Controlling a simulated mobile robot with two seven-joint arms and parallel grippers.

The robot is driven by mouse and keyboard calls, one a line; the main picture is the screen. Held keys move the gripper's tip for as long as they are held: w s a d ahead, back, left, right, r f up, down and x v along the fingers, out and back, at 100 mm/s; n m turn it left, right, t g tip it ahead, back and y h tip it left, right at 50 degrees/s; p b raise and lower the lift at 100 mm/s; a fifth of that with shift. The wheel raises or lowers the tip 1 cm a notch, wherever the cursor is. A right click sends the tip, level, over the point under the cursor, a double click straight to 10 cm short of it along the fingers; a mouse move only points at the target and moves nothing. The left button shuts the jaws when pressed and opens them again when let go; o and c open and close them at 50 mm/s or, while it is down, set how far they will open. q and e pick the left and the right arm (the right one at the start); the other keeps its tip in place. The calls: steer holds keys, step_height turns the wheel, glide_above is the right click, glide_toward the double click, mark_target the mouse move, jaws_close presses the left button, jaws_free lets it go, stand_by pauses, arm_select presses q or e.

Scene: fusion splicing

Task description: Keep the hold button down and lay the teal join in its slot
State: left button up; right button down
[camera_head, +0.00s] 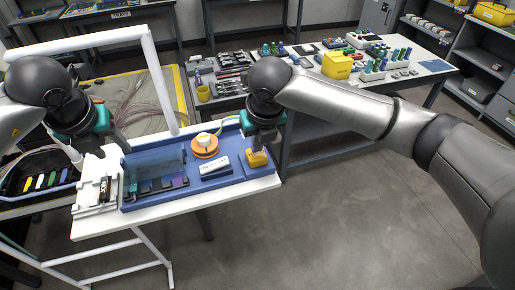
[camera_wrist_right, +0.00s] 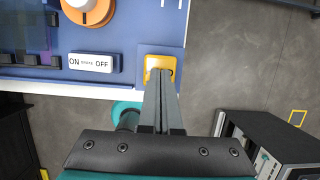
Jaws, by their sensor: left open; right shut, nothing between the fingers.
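The yellow button (camera_head: 257,158) sits on the blue pad at the right end of the bench tray. My right gripper (camera_head: 256,149) is shut with nothing between its fingers, and its tips are against the button's top. The wrist view shows the shut fingers (camera_wrist_right: 160,75) over the yellow button (camera_wrist_right: 151,62); how far it is pressed I cannot tell. My left gripper (camera_head: 103,156) is open, pointing down above the white block (camera_head: 88,203) at the tray's left end. I cannot make out the teal join. A clear bluish cover (camera_head: 155,166) stands over dark holders, which hide any slot.
The blue tray (camera_head: 208,187) also holds an orange dial (camera_head: 205,148) and a white ON/OFF switch (camera_head: 214,167). The white table's (camera_head: 180,209) front edge is close. A bin with coloured pieces (camera_head: 38,181) is at far left.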

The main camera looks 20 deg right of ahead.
steer(key=shift+r, duration=2.05)
steer(key=shift+f, duration=0.1)
